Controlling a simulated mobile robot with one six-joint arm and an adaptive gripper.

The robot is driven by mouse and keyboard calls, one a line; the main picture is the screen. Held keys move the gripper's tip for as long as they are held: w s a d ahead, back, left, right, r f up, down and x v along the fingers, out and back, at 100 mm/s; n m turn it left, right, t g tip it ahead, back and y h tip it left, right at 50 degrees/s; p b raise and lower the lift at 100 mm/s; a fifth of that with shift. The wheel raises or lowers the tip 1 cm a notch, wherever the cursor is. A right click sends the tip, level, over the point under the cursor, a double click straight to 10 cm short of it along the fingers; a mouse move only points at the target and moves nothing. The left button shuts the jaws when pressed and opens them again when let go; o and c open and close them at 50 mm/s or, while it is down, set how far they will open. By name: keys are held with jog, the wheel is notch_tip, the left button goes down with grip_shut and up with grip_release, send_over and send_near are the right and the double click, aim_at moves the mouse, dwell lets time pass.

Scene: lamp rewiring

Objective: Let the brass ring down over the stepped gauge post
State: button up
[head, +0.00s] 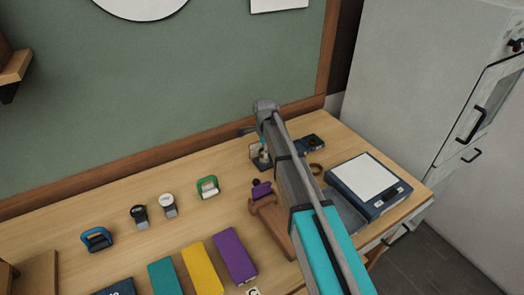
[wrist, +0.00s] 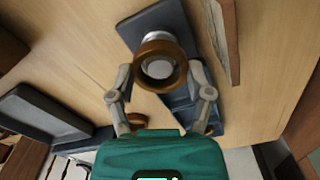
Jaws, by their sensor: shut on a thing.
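My gripper (wrist: 163,76) is shut on a brass ring (wrist: 150,83), with one finger on each side of it in the wrist view. The pale, silvery gauge post (wrist: 157,36) shows just beyond the ring's far rim, and a pale round face shows through the ring's opening. The ring lines up closely with the post, but I cannot tell whether it is above it or around it. A dark blue base plate (wrist: 142,27) lies beneath. In the head view my arm hides much of this spot.
A second brass ring (head: 316,169) lies on the table, near a blue scale (head: 393,198) with a white top. A wooden block edge (wrist: 228,40) stands beside the plate in the wrist view. Coloured blocks, including a purple one (head: 235,255), lie at the front.

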dwell(0.4)
jog(key=o, duration=1)
jog(key=shift+r, duration=0.1)
jog(key=shift+w+r+p, duration=0.1)
jog(key=shift+r+p, duration=3.85)
jog(key=shift+p, duration=0.1)
jog(key=s+d+n, duration=1.5)
jog(key=s+d, duration=0.7)
jog(key=s, duration=0.4)
jog(key=shift+f+n, duration=0.15)
jog(key=shift+n, duration=0.15)
